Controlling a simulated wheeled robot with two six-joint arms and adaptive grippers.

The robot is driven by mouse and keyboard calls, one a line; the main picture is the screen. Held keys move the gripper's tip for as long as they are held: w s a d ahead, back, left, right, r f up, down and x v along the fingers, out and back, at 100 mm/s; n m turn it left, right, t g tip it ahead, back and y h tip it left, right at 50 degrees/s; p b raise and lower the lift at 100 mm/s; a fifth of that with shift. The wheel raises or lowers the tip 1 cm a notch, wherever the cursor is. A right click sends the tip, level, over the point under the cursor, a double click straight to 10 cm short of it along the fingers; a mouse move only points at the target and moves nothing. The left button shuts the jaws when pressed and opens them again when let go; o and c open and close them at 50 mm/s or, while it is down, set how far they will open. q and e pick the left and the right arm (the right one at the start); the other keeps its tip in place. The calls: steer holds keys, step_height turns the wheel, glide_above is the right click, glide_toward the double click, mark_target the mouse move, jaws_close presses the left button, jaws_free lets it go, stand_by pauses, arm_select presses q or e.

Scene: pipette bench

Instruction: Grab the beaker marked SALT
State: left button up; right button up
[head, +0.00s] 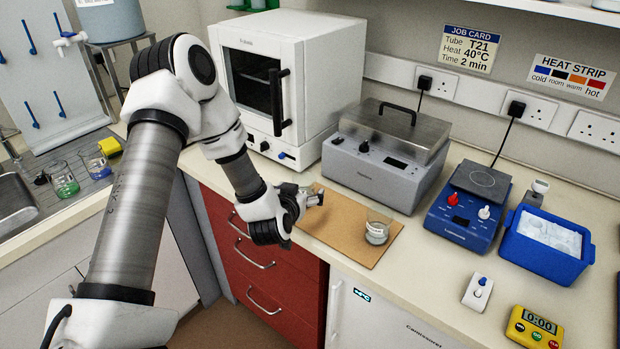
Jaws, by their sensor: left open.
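A small glass beaker (378,229) with pale contents stands upright on a brown board (342,246) on the bench. No SALT marking is readable on it from here. My left gripper (317,198) is open and empty over the board's left part, to the left of the beaker and apart from it. My right gripper is not in view. Two more beakers stand by the sink at the far left, one with green contents (64,184) and one with blue (96,164).
Behind the board stand a white oven (300,60) and a grey water bath (380,175). To the right are a blue hotplate (465,215), a blue ice tub (545,262), a small white switch box (477,291) and a yellow timer (533,328). The bench front edge runs just below the board.

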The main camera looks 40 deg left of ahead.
mark_target(307, 178)
arm_select(q)
steer(key=shift+r+p, duration=0.35)
steer(key=shift+r, duration=0.35)
steer(key=shift+w+a+p, duration=0.35)
steer(key=shift+w+p, duration=0.1)
steer(key=x, duration=0.2)
steer(key=f+x, duration=0.1)
steer(key=x, duration=0.1)
steer(key=shift+w+a+f, duration=0.1)
steer(key=shift+a+f, duration=0.05)
steer(key=shift+f, duration=0.05)
steer(key=shift+s+r, duration=0.25)
steer(key=shift+r, duration=0.1)
steer(key=shift+c, duration=1)
steer(key=shift+s+d+r, duration=0.1)
steer(key=shift+s+d, duration=0.05)
steer(key=shift+d, duration=0.1)
steer(key=c, duration=1.1)
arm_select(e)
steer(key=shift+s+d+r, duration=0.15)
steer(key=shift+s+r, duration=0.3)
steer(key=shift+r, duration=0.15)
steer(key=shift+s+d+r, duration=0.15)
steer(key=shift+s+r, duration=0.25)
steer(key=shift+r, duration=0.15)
